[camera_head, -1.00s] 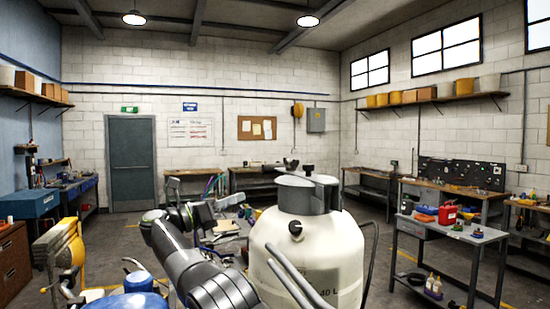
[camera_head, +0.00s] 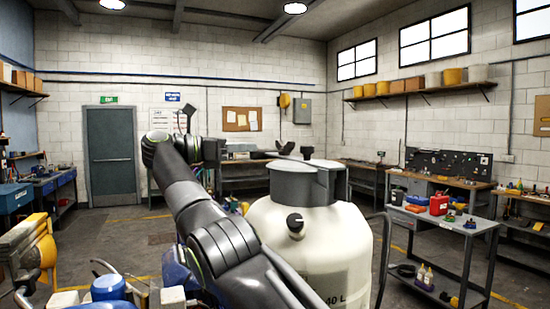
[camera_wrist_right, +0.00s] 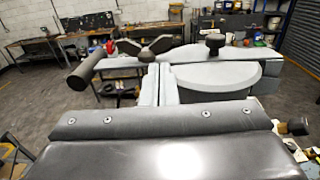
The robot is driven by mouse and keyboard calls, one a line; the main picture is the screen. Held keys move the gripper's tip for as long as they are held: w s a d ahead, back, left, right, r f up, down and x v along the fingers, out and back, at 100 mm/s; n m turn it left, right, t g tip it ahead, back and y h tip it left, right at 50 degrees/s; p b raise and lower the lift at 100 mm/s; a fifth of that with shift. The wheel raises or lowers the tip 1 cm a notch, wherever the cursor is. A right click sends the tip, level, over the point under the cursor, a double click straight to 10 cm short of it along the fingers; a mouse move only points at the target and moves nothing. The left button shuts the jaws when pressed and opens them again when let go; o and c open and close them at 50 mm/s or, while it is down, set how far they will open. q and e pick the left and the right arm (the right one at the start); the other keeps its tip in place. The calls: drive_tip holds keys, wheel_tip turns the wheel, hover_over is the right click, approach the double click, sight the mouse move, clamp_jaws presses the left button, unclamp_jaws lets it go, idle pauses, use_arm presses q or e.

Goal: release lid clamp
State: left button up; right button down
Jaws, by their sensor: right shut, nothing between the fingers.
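The cream tank (camera_head: 325,240) stands in front of me with its grey round lid (camera_head: 300,182). In the right wrist view the lid (camera_wrist_right: 215,85) has a light grey bar (camera_wrist_right: 240,53) across it, with a round black knob (camera_wrist_right: 214,42). A black winged knob (camera_wrist_right: 146,48) and a dark cylindrical handle (camera_wrist_right: 84,70) sit at the clamp's left side. My right gripper (camera_head: 217,151) is shut and empty, at the left of the lid and apart from it in the picture. Its fingertips are hard to make out. My left gripper is out of view.
A steel cart (camera_head: 450,222) with a red can (camera_head: 438,204) stands at the right. Yellow and blue machine parts (camera_head: 108,287) fill the lower left. Open floor lies behind.

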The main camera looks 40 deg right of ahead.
sight(287, 146)
drive_tip(key=p+x, duration=0.1)
drive_tip(key=x, duration=0.6)
drive_tip(key=shift+s+d+r, duration=0.15)
drive_tip(key=shift+r, duration=0.05)
drive_tip(key=shift+d+f, duration=0.15)
drive_tip(key=shift+d, duration=0.2)
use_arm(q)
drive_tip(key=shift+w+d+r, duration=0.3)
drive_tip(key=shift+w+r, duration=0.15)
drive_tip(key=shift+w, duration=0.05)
